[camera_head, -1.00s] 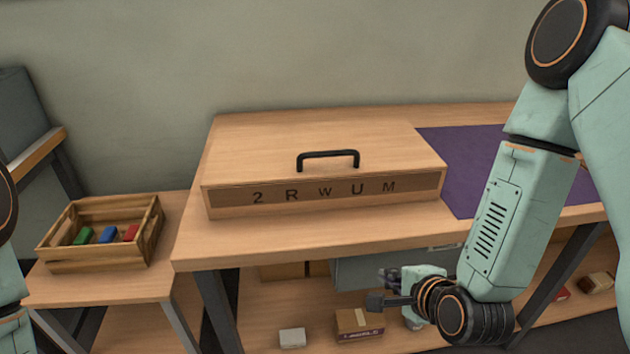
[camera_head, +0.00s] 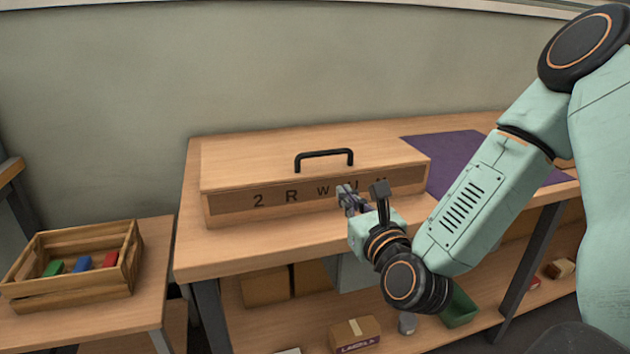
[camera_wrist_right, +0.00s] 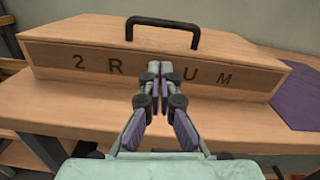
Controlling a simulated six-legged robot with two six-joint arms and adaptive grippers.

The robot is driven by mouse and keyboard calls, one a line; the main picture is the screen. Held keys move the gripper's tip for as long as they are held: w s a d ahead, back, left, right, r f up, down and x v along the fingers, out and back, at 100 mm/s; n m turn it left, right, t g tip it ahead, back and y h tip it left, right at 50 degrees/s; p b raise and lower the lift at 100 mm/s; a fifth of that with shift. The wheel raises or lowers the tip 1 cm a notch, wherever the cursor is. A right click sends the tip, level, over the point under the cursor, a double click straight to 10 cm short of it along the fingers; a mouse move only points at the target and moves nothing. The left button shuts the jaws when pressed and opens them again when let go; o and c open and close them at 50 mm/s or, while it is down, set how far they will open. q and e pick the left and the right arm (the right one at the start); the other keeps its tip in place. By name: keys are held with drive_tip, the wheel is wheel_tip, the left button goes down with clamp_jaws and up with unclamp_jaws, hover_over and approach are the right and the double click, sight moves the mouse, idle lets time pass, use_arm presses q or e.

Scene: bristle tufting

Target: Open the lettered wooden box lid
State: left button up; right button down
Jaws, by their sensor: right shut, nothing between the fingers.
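The wooden box (camera_head: 240,205) stands on the table with its lid (camera_head: 235,160) down. Its front face carries dark characters, 2 R W U M, partly covered by my gripper in both views. A black bar handle (camera_head: 324,154) is on the lid near its front edge; it also shows in the right wrist view (camera_wrist_right: 162,22). My right gripper (camera_head: 345,192) is shut and empty, in front of the box's front face and below the handle. In the right wrist view its fingertips (camera_wrist_right: 160,68) overlap the W. I cannot tell whether they touch the box. My left gripper is not in view.
A slatted crate (camera_head: 75,290) with green, blue and red blocks stands on a lower table at left. A purple mat (camera_head: 455,155) lies right of the box. A cardboard box (camera_head: 355,332) and a green bin (camera_head: 460,308) are on the shelf below.

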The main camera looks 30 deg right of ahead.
drive_tip(key=w+d+m+b, duration=0.1)
drive_tip(key=w+d+b, duration=0.1)
drive_tip(key=w, duration=0.7)
drive_tip(key=shift+w+d+r, duration=0.35)
drive_tip(key=shift+d+r, duration=0.1)
drive_tip(key=shift+d, duration=0.4)
drive_tip(key=shift+r, duration=0.1)
